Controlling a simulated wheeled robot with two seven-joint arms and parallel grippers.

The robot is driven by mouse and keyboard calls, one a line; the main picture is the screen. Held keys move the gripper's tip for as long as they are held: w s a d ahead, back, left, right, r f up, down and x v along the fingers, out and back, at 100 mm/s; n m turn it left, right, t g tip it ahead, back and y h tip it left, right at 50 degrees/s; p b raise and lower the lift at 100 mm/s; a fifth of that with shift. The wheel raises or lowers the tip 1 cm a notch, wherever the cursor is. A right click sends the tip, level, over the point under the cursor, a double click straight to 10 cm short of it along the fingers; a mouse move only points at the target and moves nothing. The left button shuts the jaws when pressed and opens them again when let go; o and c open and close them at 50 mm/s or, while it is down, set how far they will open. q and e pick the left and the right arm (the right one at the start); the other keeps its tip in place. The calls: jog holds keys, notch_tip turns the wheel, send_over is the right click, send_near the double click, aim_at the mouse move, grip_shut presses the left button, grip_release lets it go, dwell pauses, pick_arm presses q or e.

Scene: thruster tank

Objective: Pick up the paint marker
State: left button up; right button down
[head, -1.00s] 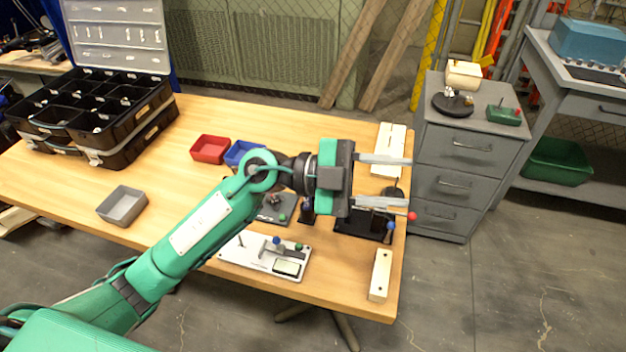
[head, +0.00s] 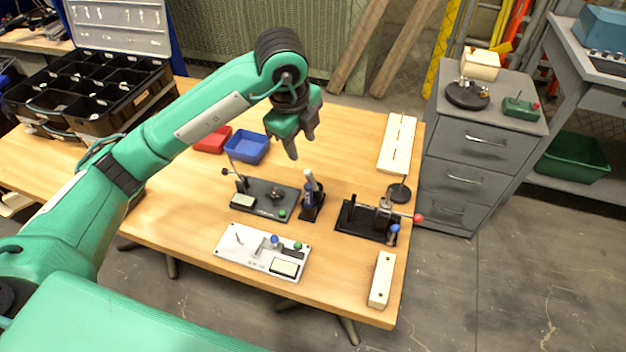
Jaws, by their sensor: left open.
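A slim upright item with a pale top and a dark blue body, which looks like the paint marker (head: 309,187), stands in a small black holder (head: 314,211) near the middle of the table. My left gripper (head: 303,146) is open and empty, pointing down above the table, behind the marker and a little to its left in the picture. The fingers are apart from the marker. My right gripper does not show.
A black fixture (head: 268,196) stands left of the holder and another black fixture (head: 362,222) with a red-knobbed lever stands right. A white fixture plate (head: 230,248), a pale block (head: 381,279), a blue bin (head: 247,148) and a red bin (head: 212,140) share the table (head: 180,225).

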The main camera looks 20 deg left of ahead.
aim_at(307, 171)
pick_arm(q)
jog(key=f, duration=0.2)
jog(key=w+f, duration=0.1)
jog(key=f, duration=0.4)
jog(key=shift+w+d, duration=0.15)
jog(key=shift+d, duration=0.05)
jog(key=f, duration=0.3)
jog(key=w+f+p, duration=0.1)
jog(key=shift+d+f, duration=0.1)
jog(key=shift+f, duration=0.3)
grip_shut()
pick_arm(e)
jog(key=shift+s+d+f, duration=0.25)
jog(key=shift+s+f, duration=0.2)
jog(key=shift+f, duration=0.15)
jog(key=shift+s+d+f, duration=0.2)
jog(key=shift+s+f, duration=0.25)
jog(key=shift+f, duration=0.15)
